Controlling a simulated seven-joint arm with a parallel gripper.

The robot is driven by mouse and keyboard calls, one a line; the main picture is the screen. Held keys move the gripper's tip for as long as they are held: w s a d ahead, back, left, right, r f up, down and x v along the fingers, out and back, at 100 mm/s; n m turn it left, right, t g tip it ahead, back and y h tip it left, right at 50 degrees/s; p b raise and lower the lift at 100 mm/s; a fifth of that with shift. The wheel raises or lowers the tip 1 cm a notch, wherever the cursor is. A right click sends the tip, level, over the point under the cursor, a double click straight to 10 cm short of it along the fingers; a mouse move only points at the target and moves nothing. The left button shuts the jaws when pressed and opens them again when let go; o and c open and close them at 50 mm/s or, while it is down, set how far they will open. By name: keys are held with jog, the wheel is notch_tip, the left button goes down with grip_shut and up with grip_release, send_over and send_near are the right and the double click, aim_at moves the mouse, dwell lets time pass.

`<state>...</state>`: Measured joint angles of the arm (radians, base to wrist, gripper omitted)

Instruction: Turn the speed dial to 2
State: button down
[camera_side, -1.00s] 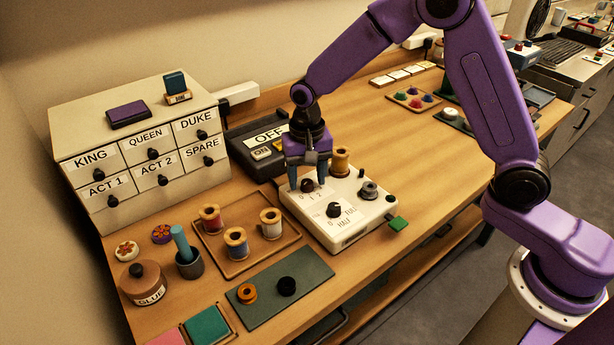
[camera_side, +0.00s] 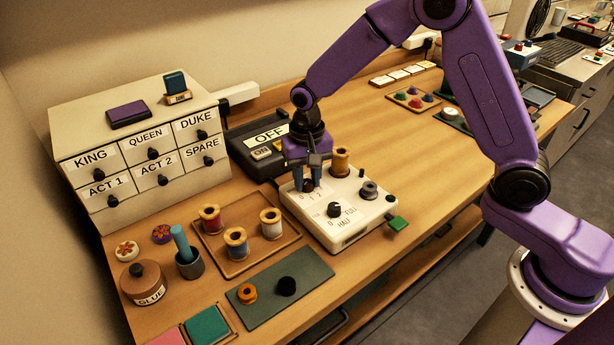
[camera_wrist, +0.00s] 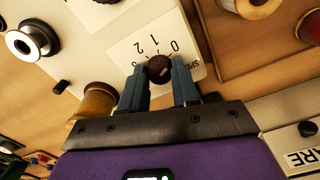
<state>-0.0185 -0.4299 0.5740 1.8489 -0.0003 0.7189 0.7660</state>
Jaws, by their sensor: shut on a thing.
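The speed dial is a dark brown round knob (camera_wrist: 159,69) on a white label marked 0, 1, 2 (camera_wrist: 150,45). A pale mark shows on the knob, but I cannot tell which number it points at. My gripper (camera_side: 307,184) is shut on the knob, with one finger on each side, as the wrist view also shows. The dial sits on a cream machine box (camera_side: 325,225) on the table; the fingers hide part of the knob in the side view.
A second black dial (camera_side: 334,209) marked HALF and FULL is close by on the same box. An upright spool (camera_side: 341,162) and a grey bobbin (camera_side: 369,190) stand near my gripper.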

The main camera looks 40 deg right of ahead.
jog(key=n, duration=1.3)
jog(key=shift+n, duration=1.9)
jog(key=c, duration=0.8)
grip_release()
jog(key=shift+r, duration=0.15)
